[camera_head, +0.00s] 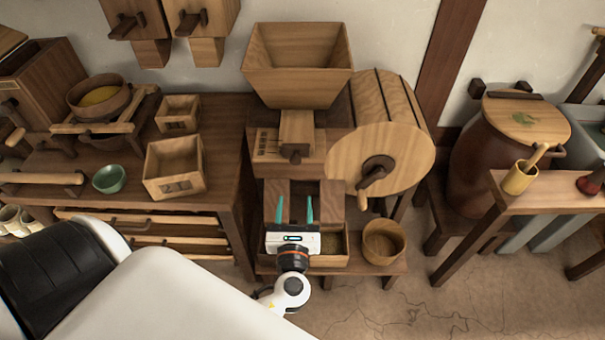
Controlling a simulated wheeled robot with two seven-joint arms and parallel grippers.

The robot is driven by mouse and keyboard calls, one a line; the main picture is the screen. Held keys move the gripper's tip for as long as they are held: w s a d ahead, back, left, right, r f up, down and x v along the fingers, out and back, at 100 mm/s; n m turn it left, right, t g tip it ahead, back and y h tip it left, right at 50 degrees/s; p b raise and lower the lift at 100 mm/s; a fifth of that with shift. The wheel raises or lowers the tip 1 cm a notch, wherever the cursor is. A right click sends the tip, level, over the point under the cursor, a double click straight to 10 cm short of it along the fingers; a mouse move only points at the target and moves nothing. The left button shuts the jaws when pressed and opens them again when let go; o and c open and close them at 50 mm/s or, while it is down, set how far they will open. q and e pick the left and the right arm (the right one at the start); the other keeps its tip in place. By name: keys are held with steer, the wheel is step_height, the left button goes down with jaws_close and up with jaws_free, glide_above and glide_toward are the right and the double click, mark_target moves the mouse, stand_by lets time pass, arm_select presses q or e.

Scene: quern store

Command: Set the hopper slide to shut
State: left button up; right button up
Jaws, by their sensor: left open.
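The wooden hopper (298,75) is a flared open box on top of the mill at the centre back. Below it a pale wooden block, which looks like the hopper slide (297,131), sticks out toward me with a dark knob under its front end. Marks show on the panel to its left, too small to read. My left gripper (295,211) is below and in front of the slide, apart from it. Its two teal fingers point up and away from me, spread apart, with nothing between them. My right gripper is not in view.
A wooden drum with a crank handle (375,176) stands right of the slide. A round wooden bowl (384,242) sits on the low shelf. The left table carries wooden boxes (175,167) and a green bowl (110,179). Cracked floor (400,310) at front right is clear.

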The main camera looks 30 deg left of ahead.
arm_select(q)
steer(key=p, duration=0.1)
glide_toward(296, 152)
steer(key=x, duration=0.3)
steer(key=p+x, duration=0.1)
steer(key=x, duration=0.1)
steer(key=shift+a+f, duration=0.15)
steer(key=shift+f, duration=0.25)
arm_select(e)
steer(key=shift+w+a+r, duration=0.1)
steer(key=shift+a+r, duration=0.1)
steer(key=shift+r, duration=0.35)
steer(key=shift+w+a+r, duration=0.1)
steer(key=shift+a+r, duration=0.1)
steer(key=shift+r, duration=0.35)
arm_select(q)
jaws_close()
steer(key=b+x, duration=0.1)
steer(key=x, duration=0.4)
steer(key=shift+w, duration=0.25)
steer(key=shift+a+r, duration=0.1)
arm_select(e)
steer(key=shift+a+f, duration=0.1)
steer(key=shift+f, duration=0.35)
